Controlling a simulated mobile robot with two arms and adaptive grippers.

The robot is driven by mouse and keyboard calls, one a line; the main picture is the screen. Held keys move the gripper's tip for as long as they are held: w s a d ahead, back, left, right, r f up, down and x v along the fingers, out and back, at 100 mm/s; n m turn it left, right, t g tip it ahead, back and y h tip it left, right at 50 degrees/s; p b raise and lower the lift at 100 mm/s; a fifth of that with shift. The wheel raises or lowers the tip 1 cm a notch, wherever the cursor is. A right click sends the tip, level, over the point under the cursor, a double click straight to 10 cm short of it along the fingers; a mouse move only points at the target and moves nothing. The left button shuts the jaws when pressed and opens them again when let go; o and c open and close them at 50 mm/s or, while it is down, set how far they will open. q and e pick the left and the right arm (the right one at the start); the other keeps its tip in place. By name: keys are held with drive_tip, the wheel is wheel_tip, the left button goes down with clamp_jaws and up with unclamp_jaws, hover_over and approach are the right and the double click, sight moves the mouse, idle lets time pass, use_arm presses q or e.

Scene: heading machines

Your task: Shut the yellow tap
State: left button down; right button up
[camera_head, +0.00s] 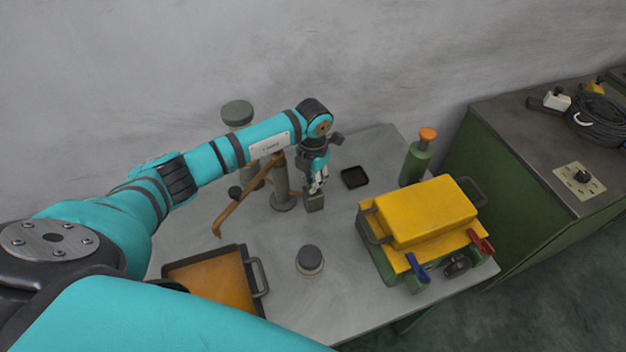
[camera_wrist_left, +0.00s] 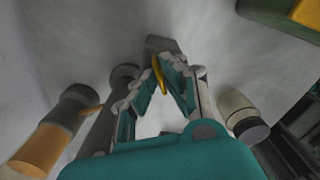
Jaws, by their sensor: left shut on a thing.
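The yellow tap handle (camera_wrist_left: 159,75) shows in the left wrist view as a thin yellow piece between my left fingertips, beside a grey block (camera_wrist_left: 161,46). My left gripper (camera_wrist_left: 160,84) is shut on it. In the head view my left gripper (camera_head: 318,186) points down at the same small grey block (camera_head: 314,203) on the grey table. The gripper hides the yellow handle there, and I cannot tell how far it is turned. My right gripper is in neither view.
A grey post (camera_head: 283,188) with a brown bar (camera_head: 236,208) stands close left of the gripper. A round dark-topped piece (camera_head: 310,260), an orange tray (camera_head: 215,283), a yellow-topped box (camera_head: 425,215), a green bottle (camera_head: 414,163) and a black dish (camera_head: 354,178) share the table.

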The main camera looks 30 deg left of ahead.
use_arm(q)
drive_tip(key=m+b, duration=0.2)
drive_tip(key=b, duration=0.1)
drive_tip(key=shift+f+m, duration=0.2)
drive_tip(key=shift+m, duration=0.1)
drive_tip(key=m+b, duration=0.2)
drive_tip(key=b, duration=0.1)
drive_tip(key=shift+r, duration=0.1)
drive_tip(key=shift+r+m+b, duration=0.1)
drive_tip(key=shift+m+b, duration=0.4)
drive_tip(key=shift+m, duration=0.2)
drive_tip(key=c, duration=1.5)
unclamp_jaws()
